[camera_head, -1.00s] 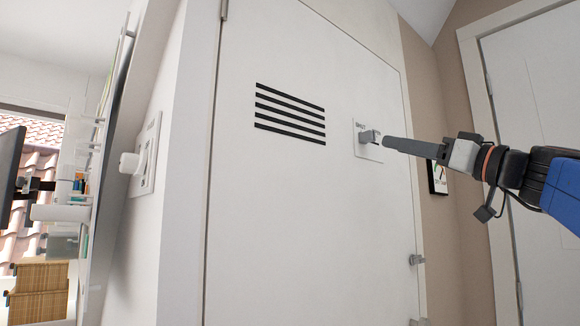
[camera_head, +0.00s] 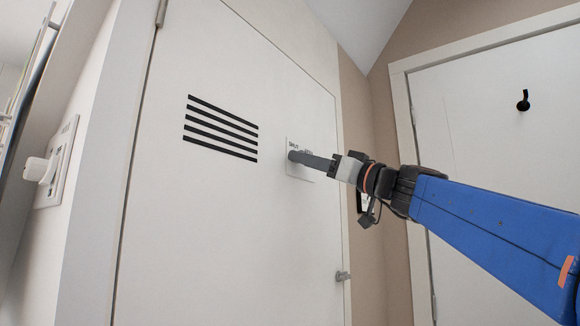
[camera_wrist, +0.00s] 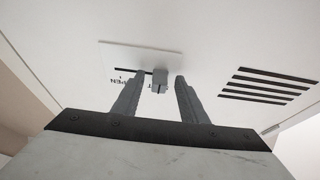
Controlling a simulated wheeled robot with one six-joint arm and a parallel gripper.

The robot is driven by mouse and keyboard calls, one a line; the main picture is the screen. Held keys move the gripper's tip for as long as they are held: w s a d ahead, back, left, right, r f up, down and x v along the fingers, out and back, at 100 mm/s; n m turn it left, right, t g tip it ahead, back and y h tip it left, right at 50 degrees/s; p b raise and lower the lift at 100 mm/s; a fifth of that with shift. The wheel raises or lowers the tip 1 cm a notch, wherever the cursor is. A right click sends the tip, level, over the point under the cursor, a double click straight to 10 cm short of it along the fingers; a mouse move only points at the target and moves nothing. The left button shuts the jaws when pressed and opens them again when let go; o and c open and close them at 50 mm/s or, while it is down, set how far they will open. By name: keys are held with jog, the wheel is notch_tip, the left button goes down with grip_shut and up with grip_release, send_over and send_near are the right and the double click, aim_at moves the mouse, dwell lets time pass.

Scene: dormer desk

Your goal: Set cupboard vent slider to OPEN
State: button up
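The vent slider is a small grey knob (camera_wrist: 160,82) on a white plate (camera_wrist: 110,57) with a dark slot. In the wrist view, the knob is at the slot's right end, and the upside-down OPEN lettering is at the left. The other label is mostly hidden there. In the head view, the plate (camera_head: 301,172) has SHUT lettering at its left. My gripper (camera_wrist: 161,77) is open, with one finger on each side of the knob and gaps visible between. In the head view my gripper (camera_head: 299,158) overlaps the knob, so the knob is hard to separate.
The white cupboard door (camera_head: 235,230) carries a black slatted vent (camera_head: 220,128) left of the plate. A small metal catch (camera_head: 342,275) is low on the door's right edge. A white wall switch (camera_head: 45,170) is at far left. Another white door (camera_head: 500,140) with a black hook is at right.

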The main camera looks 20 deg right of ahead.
grip_shut()
jog(key=w+d, duration=0.4)
jog(key=d, duration=0.2)
jog(key=shift+w, duration=0.1)
dwell(0.3)
grip_release()
jog(key=shift+d, duration=0.15)
jog(key=v, duration=1.7)
jog(key=shift+s, duration=0.2)
jog(key=shift+r, duration=0.1)
